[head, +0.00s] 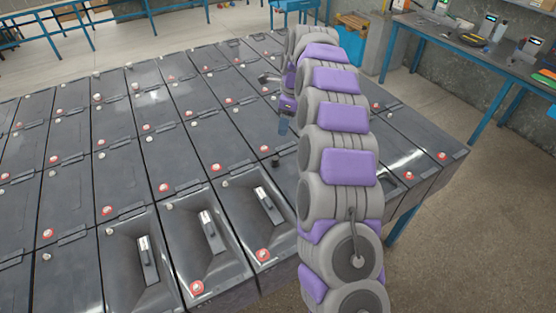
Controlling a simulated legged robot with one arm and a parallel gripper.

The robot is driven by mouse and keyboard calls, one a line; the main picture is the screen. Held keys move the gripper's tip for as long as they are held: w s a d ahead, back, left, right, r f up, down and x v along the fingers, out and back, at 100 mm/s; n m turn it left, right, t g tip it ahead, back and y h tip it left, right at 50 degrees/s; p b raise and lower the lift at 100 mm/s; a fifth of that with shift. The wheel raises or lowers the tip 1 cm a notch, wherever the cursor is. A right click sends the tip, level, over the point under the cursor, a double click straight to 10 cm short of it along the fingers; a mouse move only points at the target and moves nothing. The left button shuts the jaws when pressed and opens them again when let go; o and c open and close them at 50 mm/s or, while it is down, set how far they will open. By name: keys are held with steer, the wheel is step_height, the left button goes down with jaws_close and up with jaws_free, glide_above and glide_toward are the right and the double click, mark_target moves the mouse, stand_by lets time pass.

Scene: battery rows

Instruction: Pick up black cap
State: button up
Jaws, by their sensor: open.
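A small dark cap (275,160), which looks black, stands on a grey battery (235,150) near the middle of the picture. My arm arches up from the lower right and its far end hangs down over the batteries. My gripper (283,126) is at that end, small and partly hidden behind my arm links. It is open and appears empty. It shows above the dark cap in the picture, apart from it. The exact height between them is hard to tell.
Rows of grey batteries with red and pale caps fill the left and middle. Several front batteries have recessed tops with metal handles (268,205). A blue-framed workbench (450,45) with tools stands at the upper right. Blue railings (100,30) run behind. Floor at the right is clear.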

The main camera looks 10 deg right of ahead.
steer(key=w+a, duration=0.1)
steer(key=b, duration=0.2)
glide_above(275, 157)
steer(key=shift+m, duration=0.4)
steer(key=f, duration=1.2)
steer(key=shift+s+d+f, duration=0.2)
steer(key=shift+s+d, duration=0.15)
steer(key=shift+d, duration=0.05)
steer(key=shift+a+f, duration=0.35)
steer(key=shift+f, duration=0.05)
steer(key=f, duration=0.1)
steer(key=f+b, duration=0.1)
steer(key=f, duration=0.1)
steer(key=d+f, duration=0.1)
steer(key=shift+w+f, duration=0.2)
steer(key=shift+f, duration=0.2)
steer(key=shift+a+r, duration=0.15)
steer(key=shift+a, duration=0.6)
steer(key=shift+c, duration=2)
steer(key=shift+d, duration=0.4)
steer(key=c, duration=0.5)
steer(key=shift+a, duration=0.1)
steer(key=shift+c, duration=0.9)
steer(key=shift+r, duration=0.15)
